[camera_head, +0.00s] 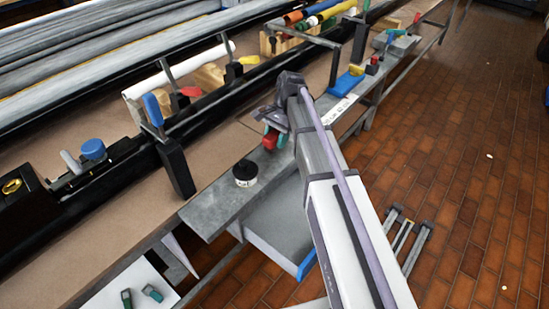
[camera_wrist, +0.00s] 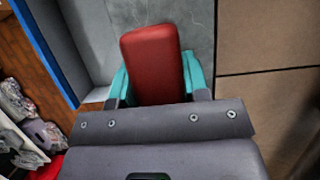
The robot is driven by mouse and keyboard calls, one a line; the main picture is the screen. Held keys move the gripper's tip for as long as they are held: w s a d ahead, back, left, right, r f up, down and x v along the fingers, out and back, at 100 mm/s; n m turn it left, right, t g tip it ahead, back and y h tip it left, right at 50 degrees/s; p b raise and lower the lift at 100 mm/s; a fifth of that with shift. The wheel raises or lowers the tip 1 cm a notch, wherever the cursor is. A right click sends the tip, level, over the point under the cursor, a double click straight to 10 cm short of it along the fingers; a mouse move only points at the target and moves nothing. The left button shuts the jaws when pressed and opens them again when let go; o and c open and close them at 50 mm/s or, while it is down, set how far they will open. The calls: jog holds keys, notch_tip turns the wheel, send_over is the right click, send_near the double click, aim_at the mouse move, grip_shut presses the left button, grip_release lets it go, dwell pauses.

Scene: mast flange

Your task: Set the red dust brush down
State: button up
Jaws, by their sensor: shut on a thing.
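The red dust brush shows in the head view (camera_head: 270,138) as a small red block at the end of my arm, partly hidden by the gripper. In the wrist view it is a red rounded block (camera_wrist: 153,65) between two teal fingers. My gripper (camera_wrist: 156,80) is shut on it, with a finger against each side. The gripper (camera_head: 273,135) is over the grey metal ledge (camera_head: 222,203) along the bench front. Grey surface lies behind the brush in the wrist view. I cannot tell whether the brush touches the ledge. Any bristles are hidden.
A black and white round container (camera_head: 245,173) stands on the ledge to the left of the gripper. A blue item (camera_head: 345,84) and a white label (camera_head: 342,107) lie farther along. A black upright post (camera_head: 175,167) stands on the bench. A grey tray (camera_head: 280,222) is below the ledge.

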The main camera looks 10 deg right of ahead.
notch_tip(320, 180, down, 4)
jog(key=b, duration=0.3)
jog(key=shift+b, duration=0.4)
jog(key=shift+r, duration=0.3)
jog(key=shift+f, duration=0.15)
jog(key=o, duration=0.5)
jog(key=shift+f, duration=0.1)
jog(key=o, duration=0.5)
jog(key=shift+c, duration=0.2)
